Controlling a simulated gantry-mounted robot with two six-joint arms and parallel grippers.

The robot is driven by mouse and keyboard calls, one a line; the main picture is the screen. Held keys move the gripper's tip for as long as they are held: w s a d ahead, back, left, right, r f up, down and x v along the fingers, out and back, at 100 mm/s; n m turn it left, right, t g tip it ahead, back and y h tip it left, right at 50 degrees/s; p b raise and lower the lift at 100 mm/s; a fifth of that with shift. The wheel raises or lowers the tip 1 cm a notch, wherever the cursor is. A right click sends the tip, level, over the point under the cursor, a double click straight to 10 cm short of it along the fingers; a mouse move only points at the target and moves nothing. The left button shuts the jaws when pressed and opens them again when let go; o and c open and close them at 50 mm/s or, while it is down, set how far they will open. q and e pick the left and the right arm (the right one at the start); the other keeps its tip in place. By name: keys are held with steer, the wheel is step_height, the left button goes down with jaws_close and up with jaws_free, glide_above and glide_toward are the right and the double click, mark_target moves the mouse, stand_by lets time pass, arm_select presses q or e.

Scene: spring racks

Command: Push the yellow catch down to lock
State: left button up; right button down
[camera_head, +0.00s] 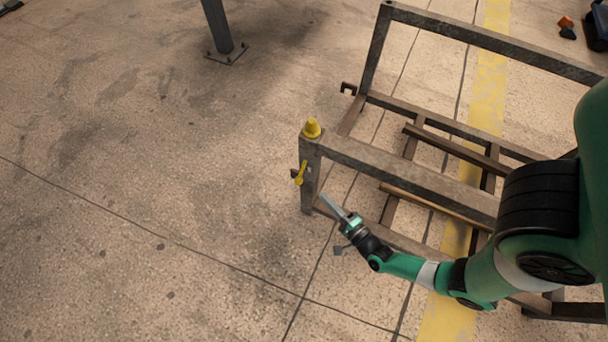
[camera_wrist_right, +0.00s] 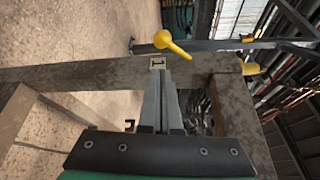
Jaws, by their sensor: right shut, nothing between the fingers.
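The yellow catch (camera_head: 300,173) is a small lever with a rounded knob, on the outer side of the rack's near-left corner post (camera_head: 309,192). In the right wrist view the catch (camera_wrist_right: 174,45) sticks out past the post's edge, just beyond my fingertips. My right gripper (camera_head: 325,199) is shut and empty, beside the post, to the right of and a little below the catch in the head view. In the right wrist view its fingers (camera_wrist_right: 161,78) lie close in front of the post. I cannot tell whether they touch it. My left gripper is not in view.
A yellow cap (camera_head: 312,128) tops the corner post. The metal rack (camera_head: 415,174) has rails running right, under my right arm. A small numbered plate (camera_wrist_right: 158,62) is on the post. A grey column (camera_head: 217,25) stands at the back left. The floor left of the rack is clear.

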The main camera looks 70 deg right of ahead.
mark_target(301, 175)
steer(key=r+b+x, duration=0.1)
steer(key=b+x, duration=0.2)
steer(key=x, duration=0.6)
steer(key=shift+w+d+f, duration=0.2)
steer(key=shift+w+f, duration=0.1)
steer(key=shift+f, duration=0.15)
steer(key=shift+a+r+m+p, duration=0.2)
steer(key=shift+a+m+p, duration=0.3)
steer(key=shift+a, duration=0.05)
